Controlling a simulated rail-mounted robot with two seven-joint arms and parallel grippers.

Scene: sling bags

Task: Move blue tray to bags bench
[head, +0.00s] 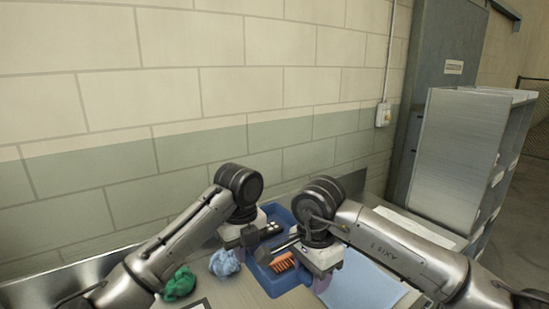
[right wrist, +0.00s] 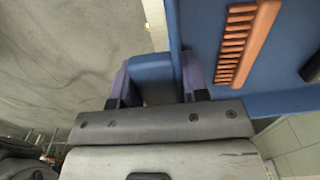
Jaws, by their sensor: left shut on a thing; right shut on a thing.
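The blue tray (head: 275,286) sits at the middle bottom of the head view, between my two arms. It also shows in the right wrist view (right wrist: 205,50). My left gripper (head: 238,241) is shut at the tray's left side; its arm hides most of the grip. My right gripper (head: 321,280) is at the tray's right side. In the right wrist view its purple fingers (right wrist: 153,88) are on either side of a blue part of the tray's edge. An orange comb-like brush (head: 284,262) lies in the tray, with dark tools partly hidden by my arms.
A green cloth (head: 179,284) and a light blue cloth (head: 224,262) lie left of the tray on the bench. A pale blue sheet (head: 362,290) lies to the right. A block wall (head: 200,100) stands behind; a grey shelf unit (head: 460,150) stands at right.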

